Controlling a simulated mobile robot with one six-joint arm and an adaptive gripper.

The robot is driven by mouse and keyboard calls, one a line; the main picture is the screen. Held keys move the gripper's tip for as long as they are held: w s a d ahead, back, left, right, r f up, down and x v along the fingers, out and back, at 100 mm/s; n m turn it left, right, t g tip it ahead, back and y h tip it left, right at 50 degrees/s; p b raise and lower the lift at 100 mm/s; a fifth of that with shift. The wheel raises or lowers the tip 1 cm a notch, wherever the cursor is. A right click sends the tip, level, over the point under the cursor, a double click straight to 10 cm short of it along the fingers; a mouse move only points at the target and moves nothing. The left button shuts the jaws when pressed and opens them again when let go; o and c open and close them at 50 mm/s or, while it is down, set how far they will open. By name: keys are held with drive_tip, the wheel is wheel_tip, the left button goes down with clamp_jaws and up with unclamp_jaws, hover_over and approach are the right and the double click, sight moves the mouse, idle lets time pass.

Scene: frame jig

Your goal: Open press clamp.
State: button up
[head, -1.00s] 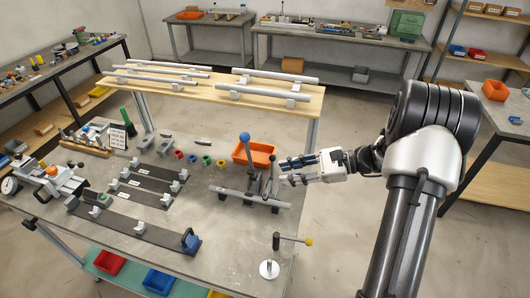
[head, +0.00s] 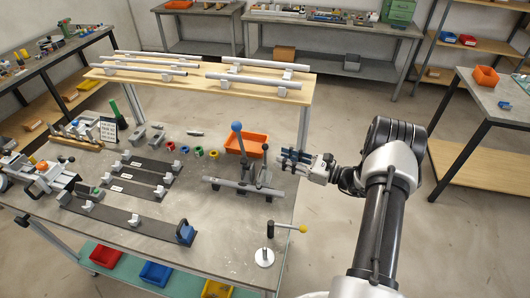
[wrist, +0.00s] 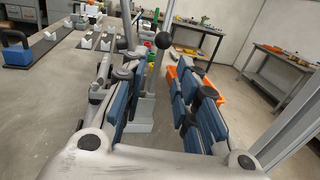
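The press clamp appears to be the grey fixture (head: 245,187) near the table's right edge, with an upright lever topped by a blue ball (head: 237,127) and a grey tube across it. The lever stands upright. In the wrist view a dark ball on a pale rod (wrist: 163,40) shows beyond the gap between my fingers, apart from them; it looks like this lever. My gripper (head: 285,160) is just right of the fixture, at the table edge. Its blue-padded fingers, also in the wrist view (wrist: 158,100), are spread apart with nothing between them. The fixture's lower part is partly hidden in the wrist view.
An orange bin (head: 246,143) stands just behind the fixture. A yellow-knobbed post (head: 268,245) stands in front. Dark jig plates (head: 125,220) lie left, and tubes rest on a wooden shelf (head: 200,78) behind. The floor to the right is open.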

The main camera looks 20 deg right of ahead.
sight(265, 151)
drive_tip(key=x, duration=0.8)
drive_tip(key=shift+a+b, duration=0.15)
drive_tip(key=shift+b, duration=0.2)
drive_tip(key=shift+c, duration=0.2)
clamp_jaws()
